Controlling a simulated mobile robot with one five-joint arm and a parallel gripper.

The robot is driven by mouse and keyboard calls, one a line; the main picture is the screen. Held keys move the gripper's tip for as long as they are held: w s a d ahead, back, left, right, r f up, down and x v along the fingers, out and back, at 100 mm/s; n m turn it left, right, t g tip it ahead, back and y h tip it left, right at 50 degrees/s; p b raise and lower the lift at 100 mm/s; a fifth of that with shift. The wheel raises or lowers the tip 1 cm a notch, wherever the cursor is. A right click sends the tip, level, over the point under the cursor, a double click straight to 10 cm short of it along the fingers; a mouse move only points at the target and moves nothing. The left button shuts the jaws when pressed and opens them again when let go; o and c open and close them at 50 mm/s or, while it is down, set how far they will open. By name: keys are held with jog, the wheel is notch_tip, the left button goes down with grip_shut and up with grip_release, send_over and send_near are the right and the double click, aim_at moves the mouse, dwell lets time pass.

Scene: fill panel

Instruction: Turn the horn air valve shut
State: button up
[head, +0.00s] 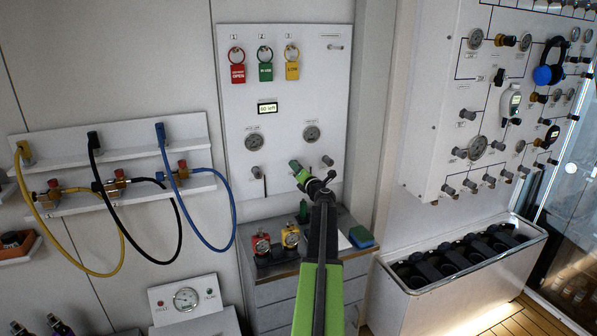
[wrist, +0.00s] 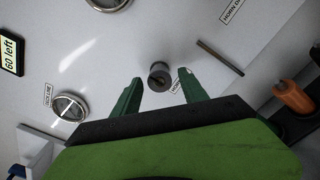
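In the wrist view a small round metal valve knob (wrist: 159,77) stands out from the white panel, beside a partly hidden label that begins "HORN". My gripper (wrist: 160,76) is open, with one green finger on each side of the knob in that picture. The fingertips seem short of the knob, and I see no contact. In the head view my gripper (head: 299,172) is in front of the panel's lower part. Part of the label is hidden behind a finger.
The white panel (head: 235,100) carries gauges, hanging tags and a "60 left" display (head: 268,107). A thin dark bar (wrist: 220,57) juts out near the knob. Below are a drawer cabinet (head: 275,292) and red and yellow devices. A larger valve panel (head: 425,125) stands at right.

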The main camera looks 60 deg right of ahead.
jog(key=v, duration=1.7)
jog(key=shift+s+a, duration=0.15)
jog(key=shift+a, duration=0.05)
